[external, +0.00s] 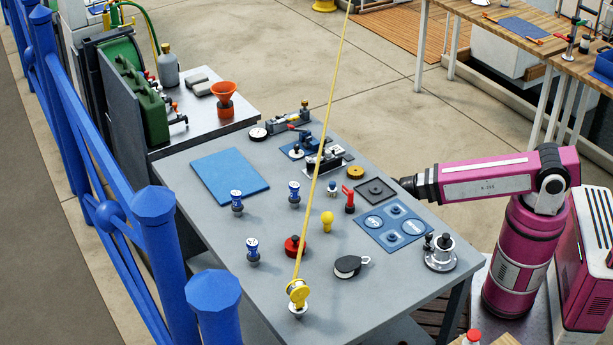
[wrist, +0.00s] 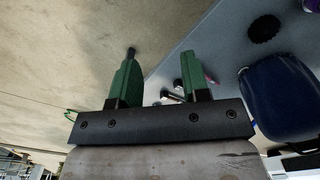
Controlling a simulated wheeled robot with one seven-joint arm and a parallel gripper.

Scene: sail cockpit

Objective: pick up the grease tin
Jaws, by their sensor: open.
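A low red round container with a dark knob on top (external: 294,248) stands on the grey table; it is the thing most like a grease tin, though no label can be read. My gripper (wrist: 158,88) shows in the wrist view with its two green fingers apart and nothing between them. In the external view my arm reaches in from the right, and its dark end is over the table's right edge, well to the right of the red container. The fingers cannot be made out there. I cannot pick out the red container in the wrist view.
A taut yellow rope (external: 326,150) rises from a yellow block (external: 298,292) near the red container. Blue-topped winches (external: 253,250), a yellow knob (external: 327,222), a black block (external: 349,266) and a blue panel (external: 393,226) stand around.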

